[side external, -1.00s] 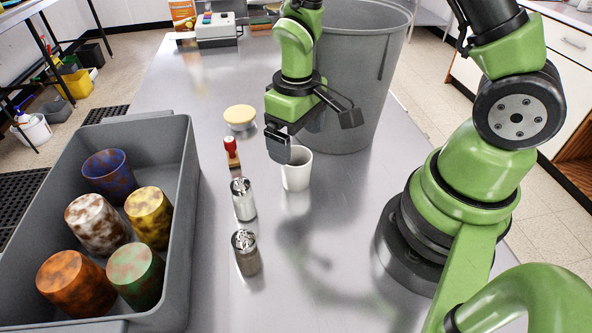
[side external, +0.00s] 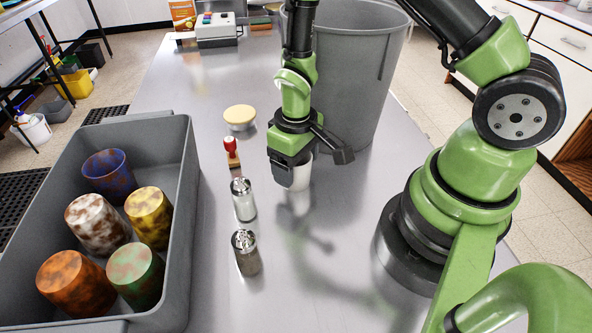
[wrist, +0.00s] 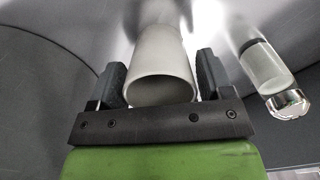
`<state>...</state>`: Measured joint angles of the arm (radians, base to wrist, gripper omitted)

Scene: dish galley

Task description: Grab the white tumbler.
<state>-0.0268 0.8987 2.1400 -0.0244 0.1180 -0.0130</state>
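The white tumbler (side external: 302,176) stands upright on the metal table, partly hidden behind my gripper in the side view. In the wrist view the tumbler (wrist: 160,72) shows its open rim between my two finger pads. My gripper (side external: 300,172) is lowered around the tumbler. Its fingers (wrist: 158,84) are open, one on each side. A small gap shows on the right; on the left the pad is close to the wall, and I cannot tell if it touches.
A grey tub (side external: 190,200) with several speckled cups stands at the left. Two shakers (side external: 243,200) (side external: 246,253) and a red-handled stamp (side external: 231,152) are left of the tumbler. A yellow-lidded bowl (side external: 239,117) sits behind. A big grey bin (side external: 355,90) stands close behind my gripper.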

